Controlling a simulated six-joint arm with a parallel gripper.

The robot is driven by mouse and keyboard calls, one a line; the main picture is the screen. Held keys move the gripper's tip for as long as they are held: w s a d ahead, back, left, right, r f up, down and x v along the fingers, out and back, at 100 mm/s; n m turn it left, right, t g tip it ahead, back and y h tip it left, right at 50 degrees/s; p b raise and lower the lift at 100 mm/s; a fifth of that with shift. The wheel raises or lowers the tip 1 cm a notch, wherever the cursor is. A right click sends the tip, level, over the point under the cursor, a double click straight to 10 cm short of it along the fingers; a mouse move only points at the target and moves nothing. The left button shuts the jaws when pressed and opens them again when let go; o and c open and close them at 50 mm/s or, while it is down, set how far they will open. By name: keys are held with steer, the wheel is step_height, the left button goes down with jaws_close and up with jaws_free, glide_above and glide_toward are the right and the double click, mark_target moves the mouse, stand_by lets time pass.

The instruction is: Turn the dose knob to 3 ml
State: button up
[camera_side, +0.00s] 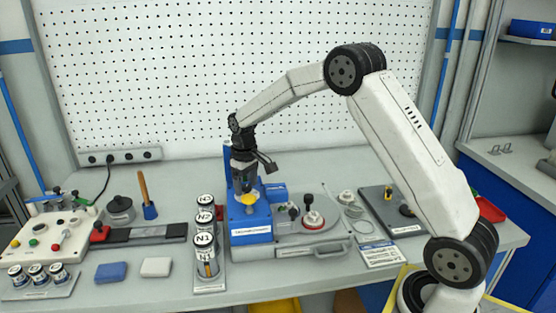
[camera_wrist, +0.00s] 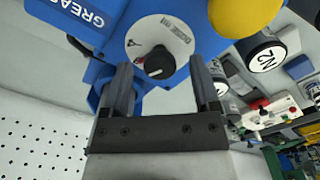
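The dose knob (camera_wrist: 159,62) is black with a pale mark. It sits on a round white dial plate (camera_wrist: 140,40) on a blue housing marked "GREASE" (camera_wrist: 85,10) in the wrist view. The dial's numbers are too small to read, so the setting cannot be told. My gripper (camera_wrist: 160,76) is open, with one finger on each side of the knob and visible space between. I cannot tell how deep the fingertips reach. In the side view the blue dispenser (camera_side: 250,222) stands at the bench's middle. My gripper (camera_side: 243,178) points down over it and hides the knob.
A yellow round part (camera_side: 249,199) is on the dispenser's front, close by my gripper. Jars marked N1 (camera_side: 204,239), N2 and N3 stand to its left. A grey base with a red-ringed knob (camera_side: 313,220) is at its right. A pegboard (camera_side: 180,80) stands behind.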

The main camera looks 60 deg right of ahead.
mark_target(246, 186)
steer(key=shift+r, duration=3.9)
steer(key=s+a+f+t, duration=0.1)
steer(key=s+a+f, duration=0.1)
steer(key=s, duration=0.5)
steer(key=s+a+f, duration=0.3)
steer(key=s+a, duration=0.1)
steer(key=s, duration=0.4)
steer(key=s+a+f+t, duration=0.1)
steer(key=s+a+f, duration=0.2)
steer(key=s, duration=0.5)
steer(key=shift+a+f+t, duration=0.15)
steer(key=shift+a+t, duration=0.15)
steer(key=shift+a, duration=0.3)
